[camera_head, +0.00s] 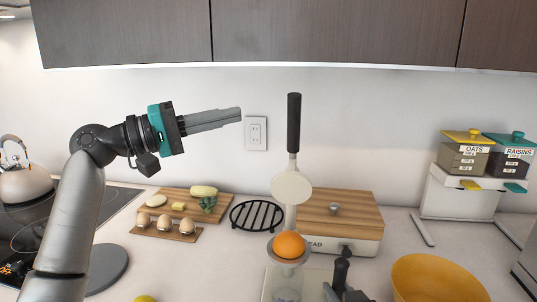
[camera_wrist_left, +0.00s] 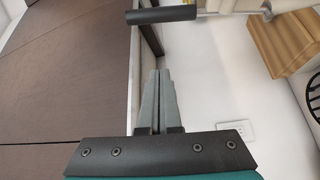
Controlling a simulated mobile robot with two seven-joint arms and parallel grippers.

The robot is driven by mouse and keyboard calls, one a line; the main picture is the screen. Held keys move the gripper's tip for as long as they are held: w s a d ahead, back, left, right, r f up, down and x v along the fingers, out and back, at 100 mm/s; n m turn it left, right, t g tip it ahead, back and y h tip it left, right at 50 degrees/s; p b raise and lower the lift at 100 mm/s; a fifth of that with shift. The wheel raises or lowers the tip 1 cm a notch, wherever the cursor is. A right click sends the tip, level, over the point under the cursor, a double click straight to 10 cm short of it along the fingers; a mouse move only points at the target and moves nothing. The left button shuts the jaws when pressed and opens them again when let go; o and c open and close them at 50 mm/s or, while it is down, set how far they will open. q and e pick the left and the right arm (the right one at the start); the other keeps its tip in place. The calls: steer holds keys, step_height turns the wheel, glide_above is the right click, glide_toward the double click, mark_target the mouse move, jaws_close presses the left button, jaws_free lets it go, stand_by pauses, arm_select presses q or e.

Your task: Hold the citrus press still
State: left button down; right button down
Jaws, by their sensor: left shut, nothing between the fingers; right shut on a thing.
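The citrus press (camera_head: 291,187) stands upright on the counter, its lever raised with a black handle (camera_head: 293,122) on top. An orange (camera_head: 289,245) sits in its bowl, above a clear glass (camera_head: 287,283). My left gripper (camera_head: 240,114) is shut and empty, in the air left of the handle and apart from it. In the left wrist view its closed fingers (camera_wrist_left: 158,75) point toward the black handle (camera_wrist_left: 160,16). My right gripper (camera_head: 330,292) is low at the bottom edge, shut on the press beside its base; the contact is mostly hidden.
A bread box (camera_head: 361,240) stands behind the press. Upper cabinets (camera_head: 330,33) hang above. The air between left gripper and handle is clear.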

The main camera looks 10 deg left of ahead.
arm_select(q)
steer(key=w+d, duration=0.1)
steer(key=d, duration=0.8)
steer(key=shift+w+d+r, duration=0.15)
steer(key=shift+w, duration=0.05)
steer(key=shift+s, duration=0.1)
stand_by(0.4)
